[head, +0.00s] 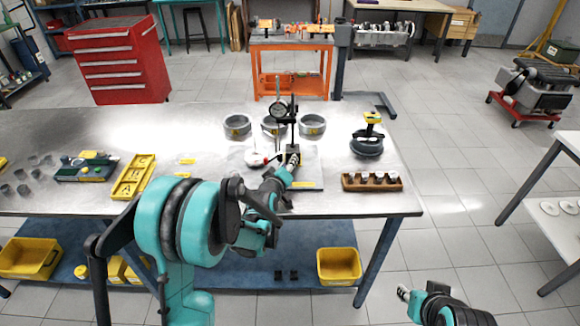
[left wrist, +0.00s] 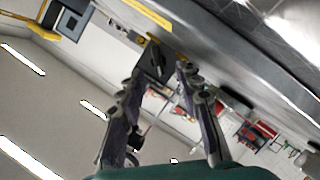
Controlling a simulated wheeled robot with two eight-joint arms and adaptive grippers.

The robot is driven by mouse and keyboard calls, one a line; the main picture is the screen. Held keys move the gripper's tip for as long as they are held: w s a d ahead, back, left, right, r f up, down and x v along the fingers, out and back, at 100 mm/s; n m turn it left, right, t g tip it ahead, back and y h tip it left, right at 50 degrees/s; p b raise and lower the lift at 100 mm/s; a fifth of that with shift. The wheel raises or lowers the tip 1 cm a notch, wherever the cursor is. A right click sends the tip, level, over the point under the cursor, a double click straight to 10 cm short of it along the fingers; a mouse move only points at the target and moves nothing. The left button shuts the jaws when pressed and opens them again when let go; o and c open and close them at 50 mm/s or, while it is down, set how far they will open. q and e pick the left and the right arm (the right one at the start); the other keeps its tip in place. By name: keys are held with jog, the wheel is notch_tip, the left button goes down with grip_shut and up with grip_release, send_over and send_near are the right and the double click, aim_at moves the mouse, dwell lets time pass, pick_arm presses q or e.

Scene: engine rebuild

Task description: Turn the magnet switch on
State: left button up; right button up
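The dial indicator stand (head: 293,122) stands on the workbench's grey plate, with a round dial (head: 280,109) on its arm. Its dark block-shaped magnetic base (left wrist: 153,62) shows in the left wrist view, with a dark switch knob on its face; I cannot read the knob's position. My left gripper (head: 291,160) is at the base in the head view. In the left wrist view, the left gripper (left wrist: 163,70) has its fingers apart, with the base at the fingertips; contact is unclear. My right gripper (head: 403,293) is low at the right, away from the bench, its fingers too small to judge.
Several grey rings (head: 237,126) stand behind the stand. A piston-like part with a yellow top (head: 368,143) and a brown rack (head: 372,183) are to the right. A yellow tray (head: 134,177) lies to the left.

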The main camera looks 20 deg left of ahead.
pick_arm(q)
jog(key=shift+w+f, duration=0.1)
jog(key=shift+w, duration=0.35)
grip_shut()
